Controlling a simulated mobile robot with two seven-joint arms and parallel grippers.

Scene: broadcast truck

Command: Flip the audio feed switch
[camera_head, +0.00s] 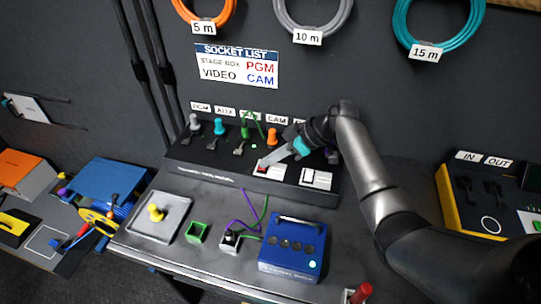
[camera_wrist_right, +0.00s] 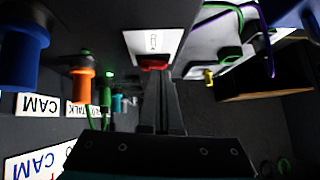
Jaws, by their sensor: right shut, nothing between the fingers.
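A black patch panel (camera_head: 215,174) stands at the back of the table, with two white switch plates on its front part. The left plate carries a red switch (camera_head: 262,168); it also shows in the wrist view, where the red switch (camera_wrist_right: 154,64) sits at the lower edge of its white plate (camera_wrist_right: 152,43). The other plate (camera_head: 316,179) is to its right. No legible label tells which is the audio feed switch. My right gripper (camera_head: 265,162) is shut and empty, its fingertips (camera_wrist_right: 158,76) at the red switch; I cannot tell if they touch. My left gripper is not in view.
Colored plugs, including an orange one (camera_head: 271,135) and a teal one (camera_head: 219,126), stand upright along the panel's back. A blue box (camera_head: 292,245), a green square holder (camera_head: 197,232) and a grey plate with a yellow knob (camera_head: 155,213) are in front. A yellow-edged box (camera_head: 451,202) is at right.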

